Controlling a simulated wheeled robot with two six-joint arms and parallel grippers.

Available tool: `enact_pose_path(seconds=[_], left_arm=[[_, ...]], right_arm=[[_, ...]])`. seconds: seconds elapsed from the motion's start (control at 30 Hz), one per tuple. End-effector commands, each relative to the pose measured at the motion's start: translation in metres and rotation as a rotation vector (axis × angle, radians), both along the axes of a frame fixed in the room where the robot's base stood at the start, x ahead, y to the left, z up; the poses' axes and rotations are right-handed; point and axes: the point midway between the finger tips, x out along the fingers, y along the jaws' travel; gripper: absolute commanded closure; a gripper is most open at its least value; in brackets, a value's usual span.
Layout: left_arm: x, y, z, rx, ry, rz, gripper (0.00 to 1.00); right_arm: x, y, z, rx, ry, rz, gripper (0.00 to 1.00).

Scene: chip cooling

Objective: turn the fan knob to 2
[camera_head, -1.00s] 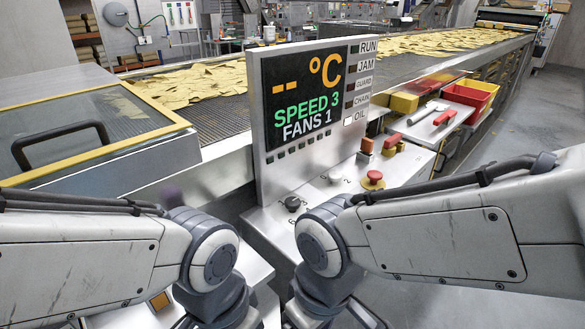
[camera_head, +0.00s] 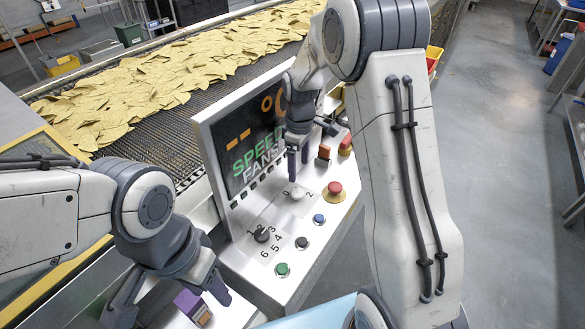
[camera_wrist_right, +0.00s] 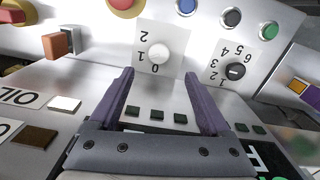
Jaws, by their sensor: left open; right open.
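The white fan knob (camera_head: 297,193) sits on the sloped control panel, on a label with 0 and 2 visible in the head view. In the right wrist view the white knob (camera_wrist_right: 158,52) shows upside down with 0, 1 and 2 around it; its pointer is unclear. My right gripper (camera_head: 298,165) is open just above and behind the knob. In the right wrist view its fingers (camera_wrist_right: 160,85) are spread wide, with the knob beyond the tips, apart from them. The display (camera_head: 250,140) is partly hidden by my right arm.
A black knob (camera_head: 262,234) numbered 1 to 6 stands left of the fan knob. Blue (camera_head: 319,219), black (camera_head: 302,243) and green (camera_head: 282,269) buttons lie in front. A red emergency button (camera_head: 334,190) and an orange-red switch (camera_head: 323,156) are to the right.

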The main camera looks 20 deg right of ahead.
Motion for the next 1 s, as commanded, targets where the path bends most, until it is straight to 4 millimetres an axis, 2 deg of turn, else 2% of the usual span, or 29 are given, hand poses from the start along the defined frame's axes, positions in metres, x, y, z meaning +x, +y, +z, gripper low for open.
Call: enact_pose_path(seconds=[0.17, 0.43, 0.6, 0.8, 1.0], left_arm=[[0.000, 0.000, 0.009, 0.001, 0.001, -0.001, 0.50], [0.000, 0.000, 0.029, 0.001, 0.001, -0.003, 0.50], [0.000, 0.000, 0.036, 0.000, 0.000, -0.002, 0.50], [0.000, 0.000, 0.038, 0.000, 0.000, -0.001, 0.50], [0.000, 0.000, 0.038, 0.000, 0.000, -0.001, 0.50]], right_arm=[[0.000, 0.001, -0.020, 0.000, 0.007, 0.006, 0.18], [0.000, 0.003, -0.070, 0.000, 0.007, 0.007, 0.18], [0.001, 0.003, -0.093, 0.000, 0.004, 0.006, 0.18], [0.001, 0.002, -0.103, 0.000, 0.001, 0.004, 0.18], [0.001, 0.001, -0.104, 0.000, 0.001, 0.003, 0.18]])
